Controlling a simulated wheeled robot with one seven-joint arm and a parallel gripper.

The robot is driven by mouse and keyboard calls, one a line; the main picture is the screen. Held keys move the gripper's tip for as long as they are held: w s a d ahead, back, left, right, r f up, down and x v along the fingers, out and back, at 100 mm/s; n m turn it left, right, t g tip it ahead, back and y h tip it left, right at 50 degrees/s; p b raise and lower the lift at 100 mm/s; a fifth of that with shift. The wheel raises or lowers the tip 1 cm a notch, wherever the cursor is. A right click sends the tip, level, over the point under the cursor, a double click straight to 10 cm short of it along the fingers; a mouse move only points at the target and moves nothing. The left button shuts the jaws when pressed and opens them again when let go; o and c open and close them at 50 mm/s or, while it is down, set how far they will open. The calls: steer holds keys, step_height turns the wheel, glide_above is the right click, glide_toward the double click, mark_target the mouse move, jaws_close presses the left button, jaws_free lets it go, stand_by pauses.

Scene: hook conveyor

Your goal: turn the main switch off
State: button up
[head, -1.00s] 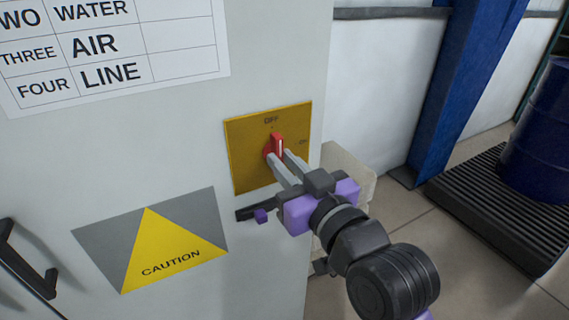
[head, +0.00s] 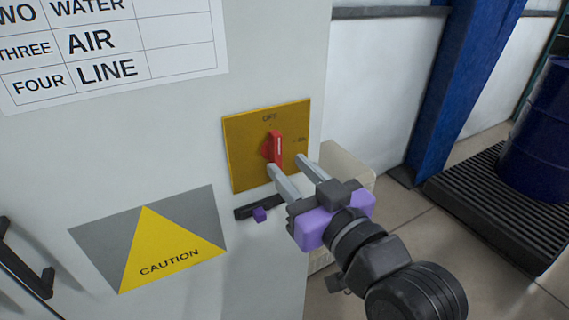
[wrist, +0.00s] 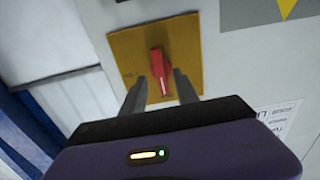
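The main switch is a red knob (head: 275,148) on a yellow plate (head: 247,163) fixed to the grey cabinet door. The plate has "OFF" at its top and a second label at its right. The knob's white line looks near upright, toward "OFF". My gripper (head: 286,164) is open in front of the plate's lower right, its fingers apart and with nothing between them. The knob also shows in the wrist view (wrist: 158,72), just beyond my two open fingertips. The fingers look clear of the knob.
A grey cabinet (head: 180,130) carries a caution sign (head: 160,250) and a dark handle (head: 25,262) at the left. A blue column (head: 450,90), a blue drum (head: 540,140) and open floor lie to the right.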

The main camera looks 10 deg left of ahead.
steer(key=v, duration=0.4)
steer(key=shift+s+d, duration=0.2)
steer(key=shift+s, duration=0.1)
steer(key=d+r+m+t+h, duration=0.2)
steer(key=d+r+m+t, duration=0.1)
steer(key=d+t, duration=0.15)
steer(key=s+d+f+m+h, duration=0.4)
steer(key=s+d+f+h, duration=0.1)
steer(key=s+d+f, duration=0.5)
steer(key=s+d+f+g+h, duration=0.1)
steer(key=s+d+f+g, duration=0.1)
steer(key=s+f, duration=0.6)
steer(key=s+d+f+g+h, duration=0.2)
steer(key=s+f, duration=0.5)
steer(key=s, duration=0.8)
steer(key=shift+d+f+g, duration=0.35)
steer(key=shift+d+f, duration=0.05)
steer(key=shift+d, duration=0.5)
